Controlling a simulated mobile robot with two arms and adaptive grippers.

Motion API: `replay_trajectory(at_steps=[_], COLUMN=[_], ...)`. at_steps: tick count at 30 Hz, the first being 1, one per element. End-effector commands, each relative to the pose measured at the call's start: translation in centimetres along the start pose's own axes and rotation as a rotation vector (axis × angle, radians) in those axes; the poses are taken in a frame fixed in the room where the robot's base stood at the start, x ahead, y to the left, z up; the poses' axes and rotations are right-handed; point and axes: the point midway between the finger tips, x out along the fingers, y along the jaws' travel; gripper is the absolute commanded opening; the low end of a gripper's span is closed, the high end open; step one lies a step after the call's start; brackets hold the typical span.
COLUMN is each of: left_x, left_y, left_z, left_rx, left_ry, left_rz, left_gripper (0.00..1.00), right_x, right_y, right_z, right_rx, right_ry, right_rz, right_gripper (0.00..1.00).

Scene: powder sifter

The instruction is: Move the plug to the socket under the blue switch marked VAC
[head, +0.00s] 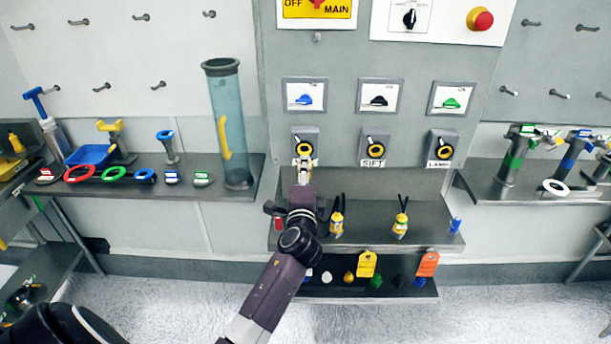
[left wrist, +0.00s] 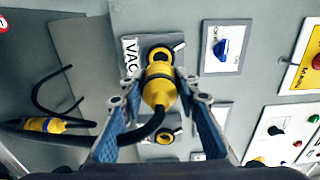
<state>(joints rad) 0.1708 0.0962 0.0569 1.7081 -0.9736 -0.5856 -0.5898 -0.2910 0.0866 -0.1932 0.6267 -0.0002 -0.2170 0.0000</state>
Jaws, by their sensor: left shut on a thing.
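The plug (left wrist: 159,88) is yellow with a black cable trailing from its rear. In the left wrist view it lies between the two blue fingers of my left gripper (left wrist: 157,100), which is shut on it. Its front end is in line with the VAC socket (left wrist: 162,52), beside the VAC label (left wrist: 130,57). I cannot tell whether it is seated or just in front. The blue switch (left wrist: 221,48) is on its white plate; in the head view this switch (head: 305,100) sits above the VAC socket (head: 304,133). My left gripper (head: 304,164) reaches up to that socket.
The SIFT socket (head: 376,149) and LAMP socket (head: 441,149) sit to the right. Two yellow plugs (head: 337,223) (head: 400,225) stand on the shelf (head: 365,233) below. A clear blue cylinder (head: 228,130) stands on the left shelf.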

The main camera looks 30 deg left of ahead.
Motion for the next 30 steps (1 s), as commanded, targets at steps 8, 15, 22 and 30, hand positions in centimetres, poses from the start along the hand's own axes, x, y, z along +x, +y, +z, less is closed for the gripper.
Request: replay_trajectory(at_steps=[8,15,22,30], left_x=[2.3,4.0,5.0,5.1], left_y=[0.0,0.0,0.0,-0.1], left_z=[0.0,0.1,0.0,0.0], left_rx=[0.0,0.0,-0.001,-0.001], left_ry=[-0.001,-0.001,0.0,0.0], left_rz=[-0.001,0.0,0.0,0.0], left_gripper=[0.0,0.0,0.0,0.0], right_x=[0.5,0.9,1.2,1.2], right_y=[-0.5,-1.4,-1.5,-1.3], right_z=[1.2,1.7,1.4,1.2], right_rx=[-0.004,-0.004,-0.003,-0.004], right_ry=[-0.017,-0.024,-0.021,-0.017], right_rz=[-0.006,-0.016,-0.017,-0.015], right_gripper=[0.4,0.4,0.4,0.4])
